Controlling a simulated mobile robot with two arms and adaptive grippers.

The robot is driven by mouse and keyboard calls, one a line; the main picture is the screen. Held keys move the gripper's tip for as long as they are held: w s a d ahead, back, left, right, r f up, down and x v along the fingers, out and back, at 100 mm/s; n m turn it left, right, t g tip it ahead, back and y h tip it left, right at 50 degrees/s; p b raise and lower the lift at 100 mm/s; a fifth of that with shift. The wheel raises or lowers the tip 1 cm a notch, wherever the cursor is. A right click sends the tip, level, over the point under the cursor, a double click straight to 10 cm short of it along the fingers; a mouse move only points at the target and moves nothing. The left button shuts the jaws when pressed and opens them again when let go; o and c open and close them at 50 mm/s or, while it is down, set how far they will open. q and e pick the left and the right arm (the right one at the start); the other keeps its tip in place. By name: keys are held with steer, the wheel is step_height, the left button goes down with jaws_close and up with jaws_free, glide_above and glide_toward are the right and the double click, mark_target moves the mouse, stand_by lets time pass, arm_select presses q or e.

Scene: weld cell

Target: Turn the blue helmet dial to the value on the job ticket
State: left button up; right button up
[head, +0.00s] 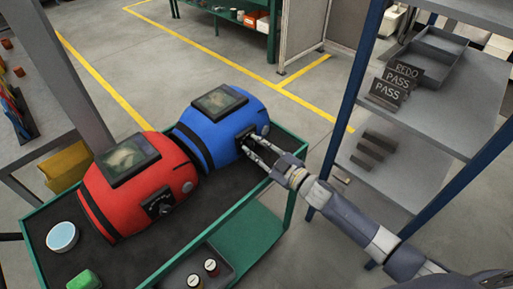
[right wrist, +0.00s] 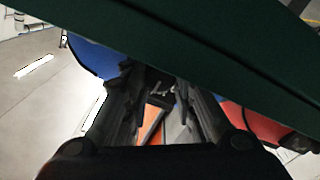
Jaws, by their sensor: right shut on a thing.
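The blue helmet (head: 217,122) sits on the green cart at the far end, its dark visor window facing up. Its dial (head: 244,134) is on the side facing my right arm. My right gripper (head: 250,142) reaches in from the right and is shut on the dial; the fingers hide most of it, so its value cannot be read. In the right wrist view the fingers (right wrist: 160,95) point toward the blue helmet (right wrist: 92,57), with a dark green band across the front. No job ticket is legible in these frames. My left gripper is not in view.
The green cart (head: 285,205) also carries a round pale-blue-topped item (head: 62,237), a green block (head: 84,280) and small jars (head: 211,268). A shelf (head: 440,108) with REDO and PASS signs stands right.

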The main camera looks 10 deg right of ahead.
stand_by(0.4)
steer(key=o, duration=1.1)
steer(key=v, duration=1.2)
steer(key=shift+d+f, duration=0.1)
steer(key=shift+f, duration=0.1)
